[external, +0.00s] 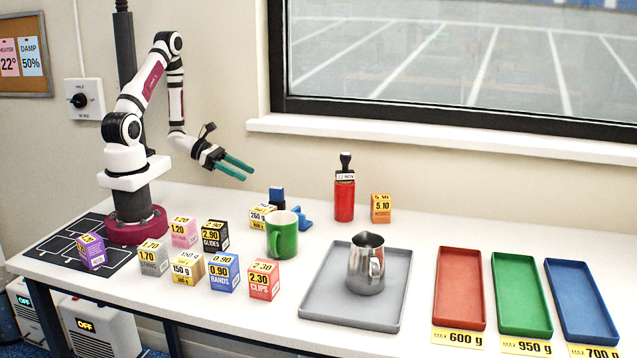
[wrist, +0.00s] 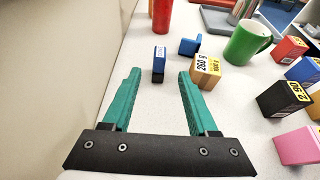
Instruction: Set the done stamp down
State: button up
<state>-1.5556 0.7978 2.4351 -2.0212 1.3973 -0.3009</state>
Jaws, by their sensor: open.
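My gripper (external: 246,173) is open and empty, raised above the back of the table; its two green fingers also show in the wrist view (wrist: 158,74). A black-handled stamp (external: 346,165) with a white label band stands upright on a red cylinder (external: 344,200), to the right of my gripper. A small blue block with a dark base (wrist: 159,64) stands on the table ahead of my fingers, apart from them; it also shows in the external view (external: 277,196). A second blue piece (wrist: 190,46) lies beside it. I cannot read which of these is the done stamp.
A 260 g carton (wrist: 207,70) stands close to the right finger's side. A green mug (external: 282,236) and several priced boxes stand in front. A grey tray (external: 322,310) holds a metal jug (external: 366,268). Red, green and blue trays (external: 520,320) lie at right.

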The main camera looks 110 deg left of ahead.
jog(key=w+d+r+m+g+h, duration=0.25)
jog(key=d+r+m+h, duration=0.2)
jog(key=d+m, duration=0.4)
jog(key=w+d+r+m+g+h, duration=0.1)
jog(key=d+r+m+g+h, duration=0.2)
jog(key=d+m+h, duration=0.35)
jog(key=s+d+r+m+g+y, duration=0.3)
jog(key=s+d+m+g+y, duration=0.2)
jog(key=s+d+m+g, duration=0.75)
jog(key=a+r+m+t+y, duration=0.3)
jog(key=a+m+y, duration=0.4)
jog(key=m, duration=0.7)
jog(key=shift+w+r+t+y, duration=0.2)
jog(key=shift+w+t+y, duration=0.2)
jog(key=shift+t, duration=0.2)
